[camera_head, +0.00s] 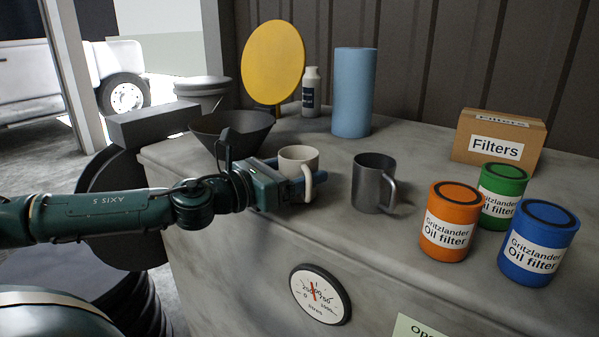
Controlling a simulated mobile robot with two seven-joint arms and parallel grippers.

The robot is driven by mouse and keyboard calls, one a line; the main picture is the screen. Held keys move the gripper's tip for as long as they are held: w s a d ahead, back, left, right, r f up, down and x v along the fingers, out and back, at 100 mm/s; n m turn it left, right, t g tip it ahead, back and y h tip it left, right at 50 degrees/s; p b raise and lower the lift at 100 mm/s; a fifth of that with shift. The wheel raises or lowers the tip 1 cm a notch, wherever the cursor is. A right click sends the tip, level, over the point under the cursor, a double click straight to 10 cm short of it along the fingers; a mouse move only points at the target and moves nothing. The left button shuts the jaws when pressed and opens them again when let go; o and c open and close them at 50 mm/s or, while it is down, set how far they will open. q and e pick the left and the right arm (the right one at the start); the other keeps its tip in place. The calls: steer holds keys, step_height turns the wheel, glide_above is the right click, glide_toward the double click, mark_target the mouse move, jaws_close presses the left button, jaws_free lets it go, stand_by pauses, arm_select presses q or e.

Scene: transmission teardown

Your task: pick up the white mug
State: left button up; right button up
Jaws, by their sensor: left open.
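The white mug (299,158) stands upright on the grey worktop, left of the middle, with its handle toward the right front. My left gripper (300,185) reaches in from the left and is open, with its fingers at the mug's lower part. One blue-tipped finger shows in front of the mug. The far finger is mostly hidden, and I cannot tell whether either finger touches the mug. My right gripper is not in view.
A dark grey metal mug (372,184) stands just right of the white mug. A dark bowl (226,132) is close behind my gripper. A blue cylinder (353,92), a white bottle (311,97) and a yellow disc (272,62) stand behind. Orange (450,220), green (503,193) and blue (538,243) oil filters and a Filters box (497,140) are right.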

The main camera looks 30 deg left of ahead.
arm_select(q)
steer(key=c, duration=0.7)
steer(key=shift+c, duration=0.5)
steer(key=shift+r, duration=0.15)
